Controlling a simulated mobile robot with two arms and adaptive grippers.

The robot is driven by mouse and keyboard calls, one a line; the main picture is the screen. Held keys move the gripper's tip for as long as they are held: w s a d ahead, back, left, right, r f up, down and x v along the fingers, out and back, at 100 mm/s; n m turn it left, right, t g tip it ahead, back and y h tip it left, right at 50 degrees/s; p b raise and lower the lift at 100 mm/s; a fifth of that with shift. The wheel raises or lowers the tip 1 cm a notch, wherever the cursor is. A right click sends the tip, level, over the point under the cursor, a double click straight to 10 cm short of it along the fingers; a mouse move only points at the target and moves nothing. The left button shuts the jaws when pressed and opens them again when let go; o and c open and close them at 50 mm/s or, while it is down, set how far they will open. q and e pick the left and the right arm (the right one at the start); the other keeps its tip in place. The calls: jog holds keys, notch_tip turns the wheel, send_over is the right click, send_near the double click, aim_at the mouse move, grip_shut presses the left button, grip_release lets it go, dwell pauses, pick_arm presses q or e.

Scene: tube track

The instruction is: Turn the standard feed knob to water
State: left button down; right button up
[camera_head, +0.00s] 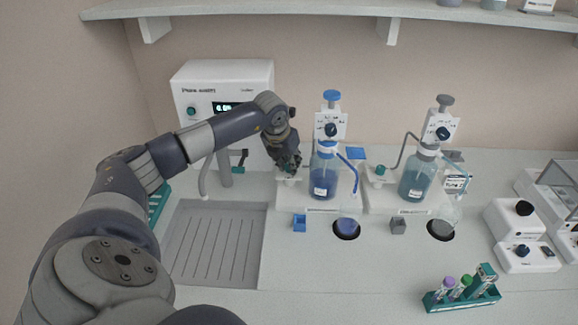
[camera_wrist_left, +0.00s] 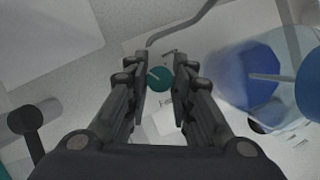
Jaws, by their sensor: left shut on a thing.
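The teal feed knob (camera_wrist_left: 160,78) has a pale pointer line slanting to its upper left in the left wrist view. My left gripper (camera_head: 288,168) reaches down over the left part of the station with the blue bottle. In the left wrist view its two fingers (camera_wrist_left: 161,75) are shut on the knob, one on each side. In the head view the gripper mostly hides this knob. A label beside the knob is partly covered and unreadable. My right gripper is not in view.
A blue bottle (camera_head: 323,178) stands close right of my left gripper, with a blue tube to a flask (camera_head: 348,222). A teal-tinted bottle (camera_head: 418,180) is farther right. A sink (camera_head: 215,245) lies front left. A tube rack (camera_head: 462,298) is front right.

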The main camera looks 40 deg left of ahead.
pick_arm(q)
jog(key=m+h+b, duration=0.1)
jog(key=m, duration=0.1)
jog(key=shift+a+m+b, duration=0.15)
jog(key=shift+m+b, duration=0.25)
jog(key=m+h+b, duration=0.1)
jog(key=m, duration=0.2)
jog(key=shift+w+m+h, duration=0.1)
jog(key=shift+m+h, duration=0.2)
jog(key=m+h, duration=0.1)
jog(key=m, duration=0.4)
jog(key=shift+a+r+g+h+b, duration=0.1)
jog(key=shift+r+g+h+b, duration=0.05)
jog(key=shift+g+h+b, duration=0.25)
jog(key=shift+w+m+g+h, duration=0.1)
jog(key=shift+m+g+h, duration=0.45)
jog(key=shift+m, duration=1.65)
jog(key=c, duration=1.4)
grip_release()
jog(key=v, duration=0.7)
jog(key=shift+r, duration=0.2)
